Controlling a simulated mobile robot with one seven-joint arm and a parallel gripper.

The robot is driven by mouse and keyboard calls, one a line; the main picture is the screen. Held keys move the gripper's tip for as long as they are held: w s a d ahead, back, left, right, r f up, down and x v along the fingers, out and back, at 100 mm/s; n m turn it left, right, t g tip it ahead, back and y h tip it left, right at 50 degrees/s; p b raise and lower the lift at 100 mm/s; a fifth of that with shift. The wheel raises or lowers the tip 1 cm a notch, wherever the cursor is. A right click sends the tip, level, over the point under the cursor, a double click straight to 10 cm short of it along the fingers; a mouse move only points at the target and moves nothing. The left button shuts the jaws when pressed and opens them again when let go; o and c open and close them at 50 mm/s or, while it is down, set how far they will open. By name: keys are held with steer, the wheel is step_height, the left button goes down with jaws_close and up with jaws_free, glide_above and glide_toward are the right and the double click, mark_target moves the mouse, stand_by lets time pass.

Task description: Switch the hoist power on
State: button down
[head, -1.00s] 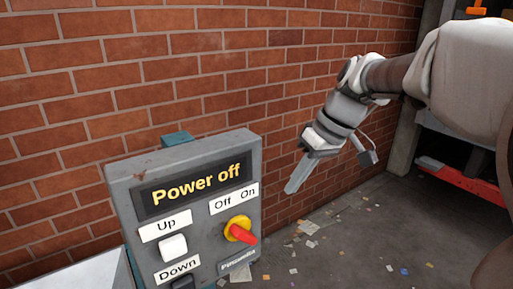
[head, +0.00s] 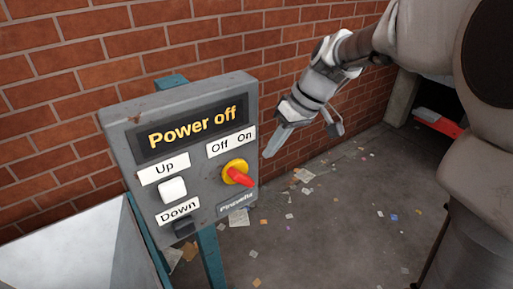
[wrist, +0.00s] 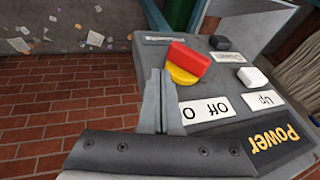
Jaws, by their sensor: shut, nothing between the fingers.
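The grey control box (head: 150,119) stands in front of the brick wall, its display reading "Power off". The red switch handle (head: 240,178) on a yellow round base sits under the "Off" and "On" labels and points down to the right. My gripper (head: 268,155) is shut and empty, just right of the box and apart from the switch in the head view. In the wrist view the shut fingers (wrist: 161,75) show beside the red handle (wrist: 188,58), partly in front of the box; the "On" label is partly hidden. Contact cannot be told.
A white "Up" button (head: 173,189) and a dark "Down" button (head: 185,226) are left of the switch. Teal posts (head: 209,262) carry the box. A pale metal surface (head: 80,255) is at lower left. Paper scraps litter the open floor (head: 330,235).

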mark_target(250, 187)
steer(key=shift+s+a+f, duration=0.25)
steer(key=shift+a+f, duration=0.3)
steer(key=shift+f, duration=0.2)
steer(key=shift+s+a+f, duration=0.25)
steer(key=shift+a+f, duration=0.35)
steer(key=shift+f, duration=0.1)
steer(key=shift+s+a+f, duration=0.25)
steer(key=shift+a+f, duration=0.3)
steer(key=shift+f, duration=0.2)
